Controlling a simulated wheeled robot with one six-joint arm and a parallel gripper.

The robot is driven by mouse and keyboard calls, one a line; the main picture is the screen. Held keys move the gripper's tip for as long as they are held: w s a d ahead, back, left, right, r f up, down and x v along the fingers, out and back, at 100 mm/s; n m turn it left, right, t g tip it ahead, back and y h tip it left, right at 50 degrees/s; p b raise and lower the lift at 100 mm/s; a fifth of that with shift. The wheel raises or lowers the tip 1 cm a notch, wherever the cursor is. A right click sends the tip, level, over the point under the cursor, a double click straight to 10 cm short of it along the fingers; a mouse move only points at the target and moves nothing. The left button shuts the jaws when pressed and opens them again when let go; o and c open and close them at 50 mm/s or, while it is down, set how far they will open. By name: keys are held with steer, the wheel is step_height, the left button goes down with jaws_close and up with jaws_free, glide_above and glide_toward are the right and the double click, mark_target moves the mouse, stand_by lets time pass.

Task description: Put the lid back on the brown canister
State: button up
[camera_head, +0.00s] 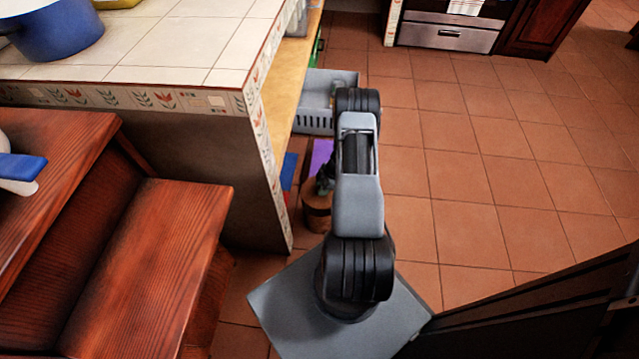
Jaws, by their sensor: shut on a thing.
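The brown canister (316,215) stands upright on the tiled floor, just left of my arm and beside the counter's end. My arm hides its right side. My gripper (325,183) is a small dark shape just above the canister's top, partly hidden behind my own arm link. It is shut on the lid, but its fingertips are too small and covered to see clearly. I cannot make out the lid's outline, or tell whether it touches the canister's rim.
A grey crate (313,122) stands on the floor beyond, with a purple item (320,157) and a blue item (289,170) nearer. The tiled counter (170,75) and wooden bench (150,260) close off the left. Floor on the right (480,190) is clear up to a dark panel (540,320).

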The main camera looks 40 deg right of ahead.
steer(key=shift+b+x, duration=0.4)
steer(key=shift+x, duration=0.65)
step_height(320, 180, down, 2)
steer(key=shift+s+d+f+b, duration=0.1)
steer(key=shift+f+b, duration=0.1)
steer(key=shift+b, duration=0.3)
steer(key=shift+f+b, duration=0.95)
steer(key=shift+b, duration=0.25)
steer(key=shift+d+b, duration=0.15)
steer(key=shift+b, duration=0.6)
steer(key=shift+f+b, duration=0.2)
steer(key=shift+b, duration=0.75)
stand_by(0.8)
stand_by(0.4)
steer(key=o, duration=1)
steer(key=shift+o, duration=0.4)
